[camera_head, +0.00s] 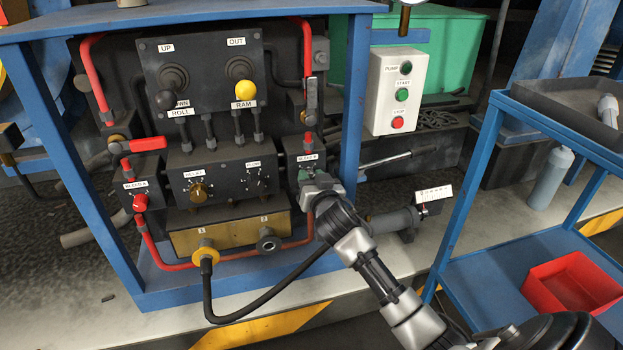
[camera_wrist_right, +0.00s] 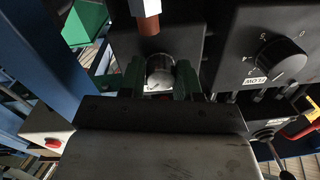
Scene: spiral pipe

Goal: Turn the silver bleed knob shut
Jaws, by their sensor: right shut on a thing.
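The silver bleed knob (camera_wrist_right: 160,72) is a short round metal knob on the black block, seen between the two green fingers of my right gripper (camera_wrist_right: 159,80) in the wrist view. The fingers are shut on its sides. In the head view my right gripper (camera_head: 309,182) reaches the right block of the panel, just below a white label (camera_head: 308,157), and hides the knob there. How far the knob is turned cannot be told. My left gripper is not in view.
A red knob (camera_head: 140,203) sits on the left block. A brass knob (camera_head: 199,192) and a black flow knob (camera_wrist_right: 282,60) are on the middle block.

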